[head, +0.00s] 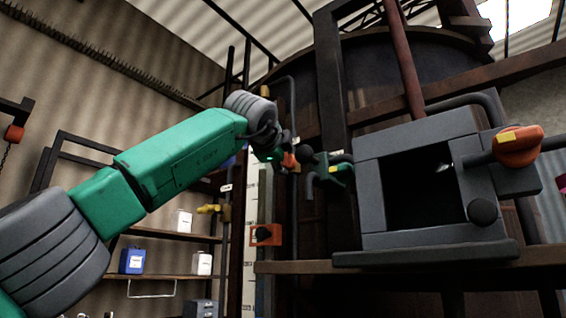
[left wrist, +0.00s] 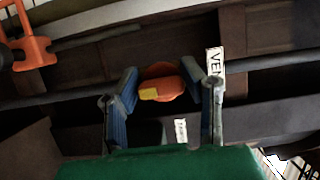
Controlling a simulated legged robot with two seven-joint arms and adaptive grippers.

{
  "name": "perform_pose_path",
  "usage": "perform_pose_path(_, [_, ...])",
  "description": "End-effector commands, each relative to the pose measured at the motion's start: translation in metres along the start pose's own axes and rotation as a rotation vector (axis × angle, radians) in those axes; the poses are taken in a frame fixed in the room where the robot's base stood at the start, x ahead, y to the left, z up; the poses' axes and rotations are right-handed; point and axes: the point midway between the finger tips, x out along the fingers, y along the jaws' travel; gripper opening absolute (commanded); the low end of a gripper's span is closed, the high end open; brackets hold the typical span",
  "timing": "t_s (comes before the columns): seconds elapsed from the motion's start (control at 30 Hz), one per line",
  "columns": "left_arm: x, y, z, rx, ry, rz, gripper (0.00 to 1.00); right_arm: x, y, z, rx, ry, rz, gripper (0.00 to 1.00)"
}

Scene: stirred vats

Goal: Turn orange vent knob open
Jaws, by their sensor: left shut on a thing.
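The orange vent knob (left wrist: 161,84) has a yellow mark on its face and sits on a dark pipe. A white label (left wrist: 214,66) beginning "VEN" stands just right of it in the left wrist view. In the head view the knob (head: 290,161) shows as a small orange patch at the end of my green left arm. My left gripper (left wrist: 160,82) has its two blue-grey fingers on either side of the knob and is shut on it. In the head view the gripper (head: 283,152) is small and partly hidden. My right gripper is in neither view.
A second orange knob with a yellow mark (head: 517,146) is on a pipe at the right, by a grey open-fronted box (head: 433,190). A green valve (head: 335,171) is right of my gripper. Shelves (head: 170,235) with containers stand lower left. A large dark vat (head: 400,65) rises behind.

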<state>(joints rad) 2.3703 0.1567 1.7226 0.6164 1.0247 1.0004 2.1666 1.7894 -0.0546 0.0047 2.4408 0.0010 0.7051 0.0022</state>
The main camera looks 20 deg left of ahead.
Motion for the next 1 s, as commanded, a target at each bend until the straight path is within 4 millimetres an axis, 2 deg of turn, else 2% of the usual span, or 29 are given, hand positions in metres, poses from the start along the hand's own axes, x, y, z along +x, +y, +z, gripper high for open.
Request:
perform_pose_path(0.03, [0.001,0.001,0.001,-0.001,-0.001,0.003,0.07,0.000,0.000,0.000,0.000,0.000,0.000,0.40])
perform_pose_path(0.07, [0.001,0.002,0.001,-0.001,-0.001,0.003,0.46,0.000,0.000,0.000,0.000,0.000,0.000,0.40])
perform_pose_path(0.1, [0.001,0.001,0.001,-0.001,-0.001,0.003,0.57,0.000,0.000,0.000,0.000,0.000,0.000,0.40])
perform_pose_path(0.57, [-0.007,0.000,0.000,0.003,0.000,0.001,0.57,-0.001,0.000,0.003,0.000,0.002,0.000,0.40])
perform_pose_path(0.77, [-0.029,0.000,0.001,0.005,0.000,-0.002,0.57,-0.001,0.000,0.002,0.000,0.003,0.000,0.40])
perform_pose_path(1.0, [-0.075,0.000,0.001,0.003,0.001,-0.001,0.57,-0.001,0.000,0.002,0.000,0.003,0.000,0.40])
